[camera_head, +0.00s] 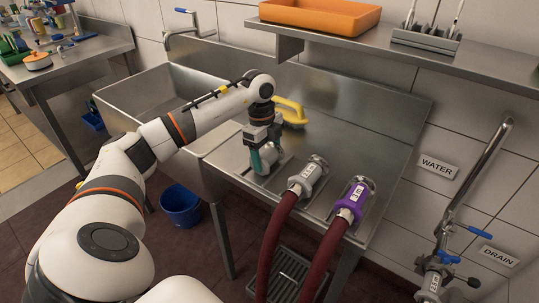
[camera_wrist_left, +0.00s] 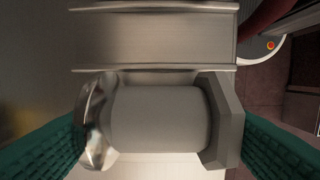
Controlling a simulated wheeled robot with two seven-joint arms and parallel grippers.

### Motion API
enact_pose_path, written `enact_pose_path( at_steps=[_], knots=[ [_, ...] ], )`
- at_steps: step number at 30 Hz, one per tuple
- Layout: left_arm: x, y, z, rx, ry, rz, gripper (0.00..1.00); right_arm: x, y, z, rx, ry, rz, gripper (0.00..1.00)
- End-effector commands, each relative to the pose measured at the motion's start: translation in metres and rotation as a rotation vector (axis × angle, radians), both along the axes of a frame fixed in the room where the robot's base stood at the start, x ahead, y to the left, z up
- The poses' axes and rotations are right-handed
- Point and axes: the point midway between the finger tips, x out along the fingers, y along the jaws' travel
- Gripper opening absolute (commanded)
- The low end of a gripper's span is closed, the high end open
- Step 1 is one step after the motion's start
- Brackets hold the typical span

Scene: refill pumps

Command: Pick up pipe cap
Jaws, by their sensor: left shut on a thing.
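The pipe cap (camera_wrist_left: 160,120) is a grey metal cylinder with a shiny rounded end and a wider faceted end. In the head view the cap (camera_head: 270,156) is at the front of the steel counter, left of the two hose ends, and partly hidden by my gripper. My left gripper (camera_head: 262,163) points down over it and is shut on it. In the left wrist view its teal fingers flank the cap's two ends. I cannot tell whether the cap is clear of the counter. My right gripper is not in view.
Two dark red hoses end in metal couplings on the counter (camera_head: 370,150), one plain (camera_head: 308,178) and one with a purple band (camera_head: 355,198). A yellow-handled brush (camera_head: 292,112) lies behind my gripper. A sink (camera_head: 150,95) is at left, and a shelf (camera_head: 400,50) hangs above.

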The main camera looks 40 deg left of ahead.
Motion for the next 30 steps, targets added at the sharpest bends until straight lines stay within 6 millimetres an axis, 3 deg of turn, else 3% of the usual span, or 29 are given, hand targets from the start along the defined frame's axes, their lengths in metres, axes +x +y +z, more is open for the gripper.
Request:
enact_pose_path(
  at_steps=[5, 19, 30],
  knots=[
    [0.001, 0.0, 0.007, 0.0, -0.004, 0.0, 0.42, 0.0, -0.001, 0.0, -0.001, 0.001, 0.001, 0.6],
    [0.001, 0.0, 0.09, -0.001, -0.004, -0.001, 0.42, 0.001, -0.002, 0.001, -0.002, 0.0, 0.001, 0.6],
    [0.0, 0.0, 0.101, 0.0, -0.001, 0.0, 0.42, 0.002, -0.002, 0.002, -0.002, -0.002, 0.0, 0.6]
  ],
)
